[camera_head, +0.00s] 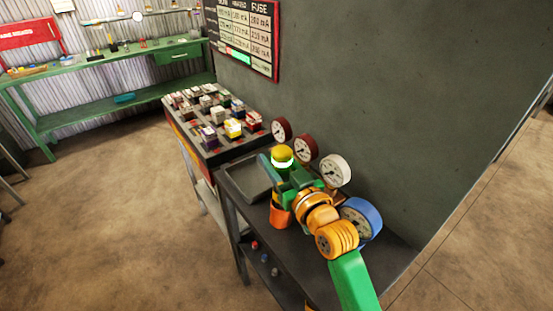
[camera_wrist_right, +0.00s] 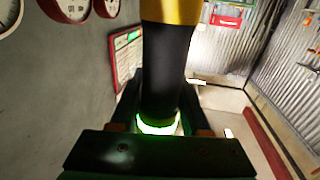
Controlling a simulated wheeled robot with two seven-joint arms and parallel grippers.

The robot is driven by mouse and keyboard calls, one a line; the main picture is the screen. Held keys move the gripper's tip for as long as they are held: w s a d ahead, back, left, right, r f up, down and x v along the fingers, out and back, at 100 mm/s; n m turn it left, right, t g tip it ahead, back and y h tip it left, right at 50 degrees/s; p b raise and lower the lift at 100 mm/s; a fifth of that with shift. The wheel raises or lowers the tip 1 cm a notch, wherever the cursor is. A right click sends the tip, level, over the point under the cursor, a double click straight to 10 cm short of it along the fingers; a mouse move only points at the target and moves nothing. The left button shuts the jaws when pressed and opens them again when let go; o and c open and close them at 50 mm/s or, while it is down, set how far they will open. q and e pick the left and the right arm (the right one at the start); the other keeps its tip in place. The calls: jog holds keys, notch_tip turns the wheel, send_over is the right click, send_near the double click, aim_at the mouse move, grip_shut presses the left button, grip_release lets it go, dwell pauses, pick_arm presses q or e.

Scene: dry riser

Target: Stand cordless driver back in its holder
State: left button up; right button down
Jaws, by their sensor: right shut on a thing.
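The cordless driver (camera_head: 282,154) shows its yellow end and a glowing pale-green ring above my right gripper (camera_head: 284,172). In the right wrist view the driver (camera_wrist_right: 166,70) has a yellow part, a black body and the bright ring. My right gripper (camera_wrist_right: 160,118) is shut on the black body, with a finger on each side. An orange cup-like thing (camera_head: 281,216) shows just below the gripper, over the dark bench. I cannot tell whether it is the holder or whether the driver touches it. My left gripper is out of view.
A shallow dark tray (camera_head: 247,178) lies left of the gripper. Red-rimmed gauges (camera_head: 304,148), a white gauge (camera_head: 334,170) and a blue gauge (camera_head: 362,218) stand close along the wall side. A rack of fuse blocks (camera_head: 200,128) is beyond. A green workbench (camera_head: 105,62) stands far back.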

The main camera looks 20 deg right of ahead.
jog(key=shift+f+b, duration=0.85)
jog(key=shift+f, duration=0.6)
jog(key=shift+c, duration=1.5)
grip_release()
